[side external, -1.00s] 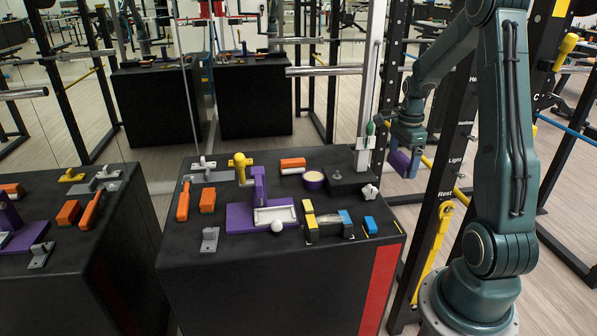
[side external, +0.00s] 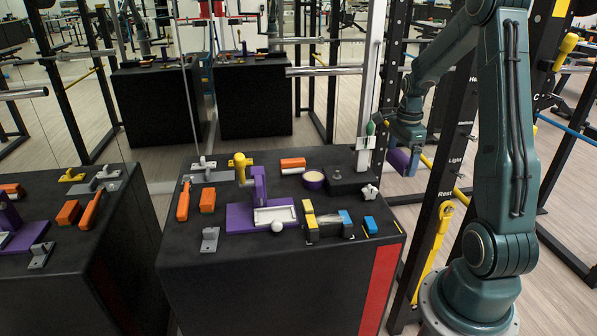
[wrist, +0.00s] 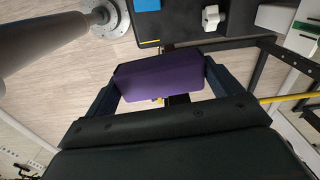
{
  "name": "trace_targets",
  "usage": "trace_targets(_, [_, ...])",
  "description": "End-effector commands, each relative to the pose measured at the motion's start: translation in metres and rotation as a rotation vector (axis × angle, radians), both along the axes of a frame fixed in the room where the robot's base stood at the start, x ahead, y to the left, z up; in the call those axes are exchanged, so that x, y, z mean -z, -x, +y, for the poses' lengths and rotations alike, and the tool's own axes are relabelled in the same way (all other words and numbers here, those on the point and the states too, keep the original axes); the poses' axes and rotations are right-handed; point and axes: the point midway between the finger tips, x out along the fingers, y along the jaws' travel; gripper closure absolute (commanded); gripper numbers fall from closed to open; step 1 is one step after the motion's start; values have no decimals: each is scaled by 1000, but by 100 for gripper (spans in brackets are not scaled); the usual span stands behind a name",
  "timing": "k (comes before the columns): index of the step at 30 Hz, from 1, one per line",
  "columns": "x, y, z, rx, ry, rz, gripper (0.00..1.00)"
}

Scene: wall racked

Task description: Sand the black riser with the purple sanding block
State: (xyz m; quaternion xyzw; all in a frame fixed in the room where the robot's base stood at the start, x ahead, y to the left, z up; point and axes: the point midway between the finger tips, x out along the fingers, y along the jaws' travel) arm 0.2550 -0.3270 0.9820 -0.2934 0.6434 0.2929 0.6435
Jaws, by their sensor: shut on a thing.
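The purple sanding block (side external: 399,160) is between the jaws of my gripper (side external: 408,138), held in the air to the right of the black table. The wrist view shows the block (wrist: 160,77) between my two fingers, which grip it at its ends. The black riser (side external: 347,182) looks to be the low dark block at the table's back right. My gripper is to the right of the riser and above it, apart from it. The riser is hard to tell from the dark tabletop.
A silver post (side external: 366,140) stands by the riser. The black table (side external: 262,262) carries a purple fixture (side external: 240,218), a yellow-and-blue clamp-like piece (side external: 328,228), a tape roll (side external: 313,180) and orange blocks. Rack uprights (side external: 440,170) stand beside my arm. A mirror lies behind.

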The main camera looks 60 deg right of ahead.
Motion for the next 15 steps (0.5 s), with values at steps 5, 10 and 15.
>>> trace_targets(5, [10,-16,14,-108,-2,1,28])
trace_targets(10, [27,-40,38,-289,-3,2,28])
trace_targets(15, [45,-65,67,-499,-3,2,28])
